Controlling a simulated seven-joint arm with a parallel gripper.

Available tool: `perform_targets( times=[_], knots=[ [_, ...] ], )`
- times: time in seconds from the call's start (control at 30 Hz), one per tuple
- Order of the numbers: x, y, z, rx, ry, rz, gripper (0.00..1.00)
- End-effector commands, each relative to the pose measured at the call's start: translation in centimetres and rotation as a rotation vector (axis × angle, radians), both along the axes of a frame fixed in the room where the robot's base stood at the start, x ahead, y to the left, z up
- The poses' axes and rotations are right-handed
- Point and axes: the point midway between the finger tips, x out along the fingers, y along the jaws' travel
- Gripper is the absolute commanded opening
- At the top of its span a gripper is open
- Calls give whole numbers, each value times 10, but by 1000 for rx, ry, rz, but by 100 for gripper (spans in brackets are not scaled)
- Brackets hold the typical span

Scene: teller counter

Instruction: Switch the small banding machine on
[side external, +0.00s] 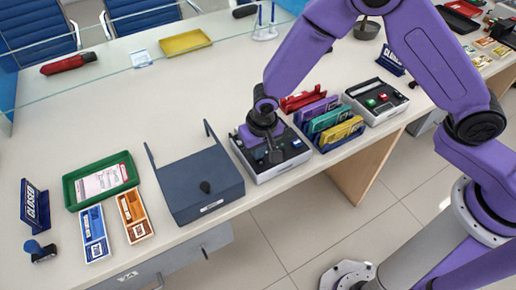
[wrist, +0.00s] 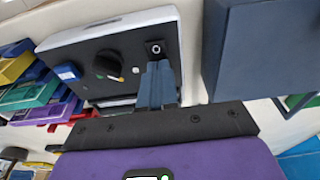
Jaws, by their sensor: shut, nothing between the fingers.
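A small machine with a dark top and pale sides (side external: 294,154), which I take to be the banding machine, stands on the counter under my gripper (side external: 274,156). In the wrist view the machine (wrist: 95,60) has a black round knob (wrist: 108,64) with a coloured mark beside it. A small black switch with a pale ring (wrist: 155,48) sits near its edge. My gripper's fingers (wrist: 157,68) are shut and empty, with their tips right by this switch. I cannot tell whether they touch it. In the side view my gripper hides part of the machine's top.
A dark blue box with a black knob (side external: 202,175) stands close on the left. A rack of coloured folders (side external: 330,122) is close on the right. Beyond it is another machine with red and green buttons (side external: 377,99). The counter (side external: 120,110) is clear behind the box.

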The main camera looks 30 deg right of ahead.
Motion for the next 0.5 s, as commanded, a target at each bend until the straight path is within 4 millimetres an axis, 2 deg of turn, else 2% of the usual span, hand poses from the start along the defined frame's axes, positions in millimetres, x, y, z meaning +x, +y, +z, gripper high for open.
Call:
perform_targets(
  times=[0.5],
  knots=[
    [3, 0, -7, 0, 2, 0, 0]
  ],
)
